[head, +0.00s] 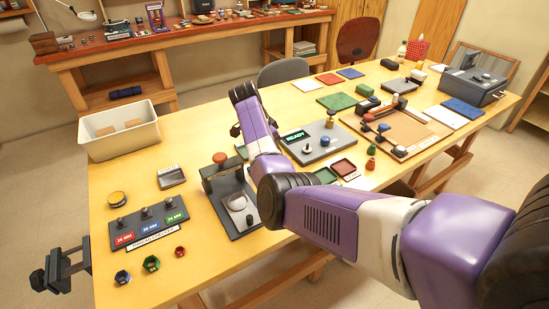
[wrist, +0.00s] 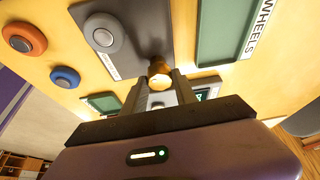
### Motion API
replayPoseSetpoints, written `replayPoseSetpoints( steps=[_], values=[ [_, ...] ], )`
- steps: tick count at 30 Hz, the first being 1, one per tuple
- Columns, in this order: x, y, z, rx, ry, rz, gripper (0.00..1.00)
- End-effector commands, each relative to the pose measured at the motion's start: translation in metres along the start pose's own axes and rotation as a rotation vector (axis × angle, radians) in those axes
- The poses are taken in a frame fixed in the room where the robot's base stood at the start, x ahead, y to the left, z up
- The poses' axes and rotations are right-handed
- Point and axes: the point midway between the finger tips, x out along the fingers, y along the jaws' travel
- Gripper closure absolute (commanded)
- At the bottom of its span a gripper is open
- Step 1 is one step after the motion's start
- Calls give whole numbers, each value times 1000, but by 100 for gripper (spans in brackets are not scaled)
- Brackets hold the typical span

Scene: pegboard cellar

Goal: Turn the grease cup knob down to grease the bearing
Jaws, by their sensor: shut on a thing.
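In the wrist view my gripper (wrist: 160,90) has its two dark fingers around a small brass-coloured knob (wrist: 158,72), and it is shut on it. The knob sits at the edge of a grey plate (wrist: 125,62), beside a dark post, and a lighter grey part shows beyond the fingers. I take this knob for the grease cup knob; the bearing under it is hidden by the fingers and hand. In the head view my purple arm reaches over the middle of the table, and my fingertips and the held knob cannot be made out there.
A green tray (wrist: 218,35) is labelled "WHEELS". In the head view a "READY" panel (head: 293,135) stands right of my forearm.

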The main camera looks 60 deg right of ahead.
Motion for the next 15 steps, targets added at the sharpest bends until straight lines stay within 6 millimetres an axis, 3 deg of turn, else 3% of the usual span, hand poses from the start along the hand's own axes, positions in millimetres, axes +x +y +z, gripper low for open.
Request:
replayPoseSetpoints(
  steps=[15],
  values=[
    [6, -4, 2, 423, -2, 173, 100]
  ],
)
